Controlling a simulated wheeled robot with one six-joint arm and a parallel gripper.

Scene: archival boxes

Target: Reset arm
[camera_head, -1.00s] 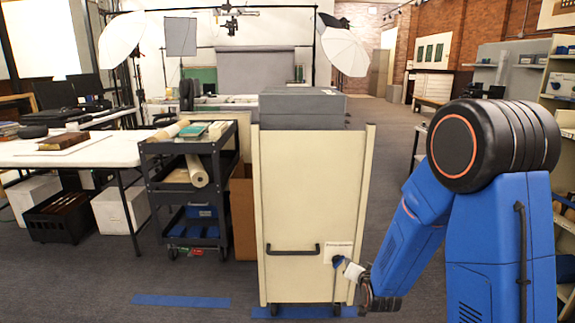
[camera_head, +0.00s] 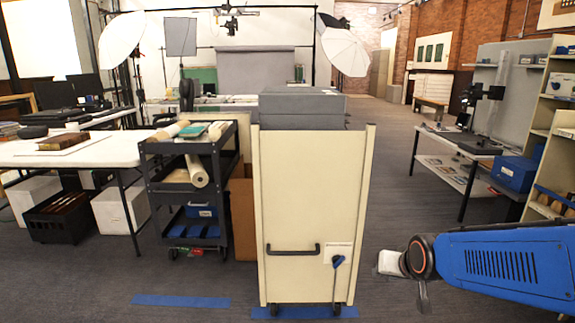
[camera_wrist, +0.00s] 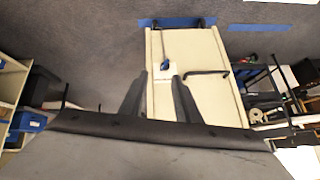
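My arm (camera_head: 505,261) lies low at the right edge of the head view, its black joint with an orange ring to the right of the cream cart. My gripper (camera_wrist: 159,80) shows in the wrist view as two dark fingers, apart and with nothing between them. It cannot be made out clearly in the head view. The cream cart (camera_head: 312,190) stands upright in the middle, with a black handle (camera_head: 292,250) and a blue-headed tool or tag (camera_head: 337,262) on its lower front. The cart also shows upside down in the wrist view (camera_wrist: 195,48), beyond the fingers.
Grey archival boxes (camera_head: 302,104) sit on the cart. A black shelf trolley (camera_head: 190,185) and a white table (camera_head: 75,150) stand left. A work table (camera_head: 468,150) and cream shelves (camera_head: 545,130) are close on the right. Blue tape (camera_head: 180,301) marks the floor.

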